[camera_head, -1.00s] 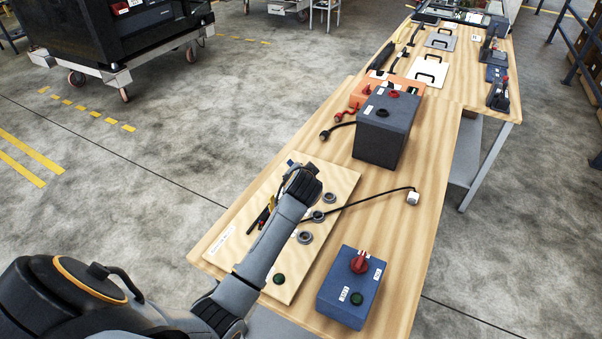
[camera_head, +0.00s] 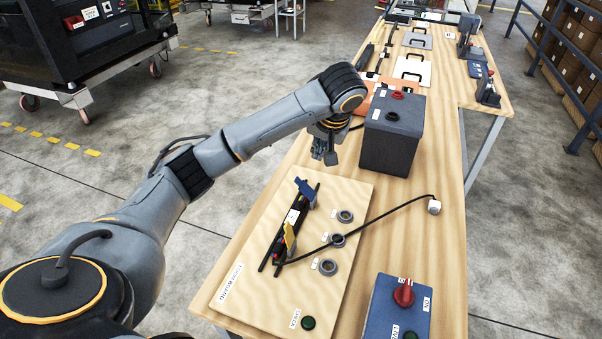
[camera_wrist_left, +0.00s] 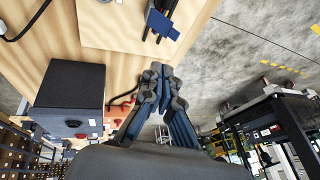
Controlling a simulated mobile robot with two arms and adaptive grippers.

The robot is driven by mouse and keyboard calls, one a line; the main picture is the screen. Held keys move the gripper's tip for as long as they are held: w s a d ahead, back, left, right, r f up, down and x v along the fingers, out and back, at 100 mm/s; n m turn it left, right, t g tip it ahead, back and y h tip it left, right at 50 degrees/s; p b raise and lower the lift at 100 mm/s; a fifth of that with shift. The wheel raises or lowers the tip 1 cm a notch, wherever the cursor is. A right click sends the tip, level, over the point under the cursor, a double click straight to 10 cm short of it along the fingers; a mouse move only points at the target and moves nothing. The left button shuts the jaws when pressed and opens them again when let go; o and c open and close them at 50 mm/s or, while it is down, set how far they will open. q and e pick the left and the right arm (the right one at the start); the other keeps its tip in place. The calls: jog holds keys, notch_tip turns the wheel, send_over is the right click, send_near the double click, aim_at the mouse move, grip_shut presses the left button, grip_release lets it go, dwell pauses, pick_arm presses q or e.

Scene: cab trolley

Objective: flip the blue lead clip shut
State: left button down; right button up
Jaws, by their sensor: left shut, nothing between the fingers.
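The blue lead clip (camera_head: 304,188) is at the far end of the black leads on the wooden board (camera_head: 345,290). Its blue flap appears raised and tilted off the leads. The blue flap also shows at the top of the left wrist view (camera_wrist_left: 163,25). My left gripper (camera_head: 326,157) is shut and empty, above the table just beyond the board's far edge, apart from the blue clip. Its closed fingertips show in the left wrist view (camera_wrist_left: 160,72). My right gripper is not in view.
A dark grey box (camera_head: 392,140) with a red knob stands close to the right of my left gripper. Grey rings (camera_head: 345,216) sit on the board. A thin black cable ends in a white block (camera_head: 434,207). A blue switch box (camera_head: 397,312) stands at the near right.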

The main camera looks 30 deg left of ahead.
pick_arm(q)
jog(key=shift+d, duration=0.1)
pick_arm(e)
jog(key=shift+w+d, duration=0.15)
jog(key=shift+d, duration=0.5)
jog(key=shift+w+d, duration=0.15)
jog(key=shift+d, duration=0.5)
pick_arm(q)
jog(key=p, duration=0.3)
send_near(300, 180)
jog(key=w+d+f, duration=0.1)
jog(key=w+f, duration=0.1)
jog(key=a+f, duration=0.2)
jog(key=shift+s+a+f+p, duration=0.1)
jog(key=shift+s+f+p, duration=0.1)
jog(key=shift+f+p, duration=0.15)
jog(key=shift+s+a+f, duration=0.1)
jog(key=shift+a+f, duration=0.3)
jog(key=shift+f, duration=0.1)
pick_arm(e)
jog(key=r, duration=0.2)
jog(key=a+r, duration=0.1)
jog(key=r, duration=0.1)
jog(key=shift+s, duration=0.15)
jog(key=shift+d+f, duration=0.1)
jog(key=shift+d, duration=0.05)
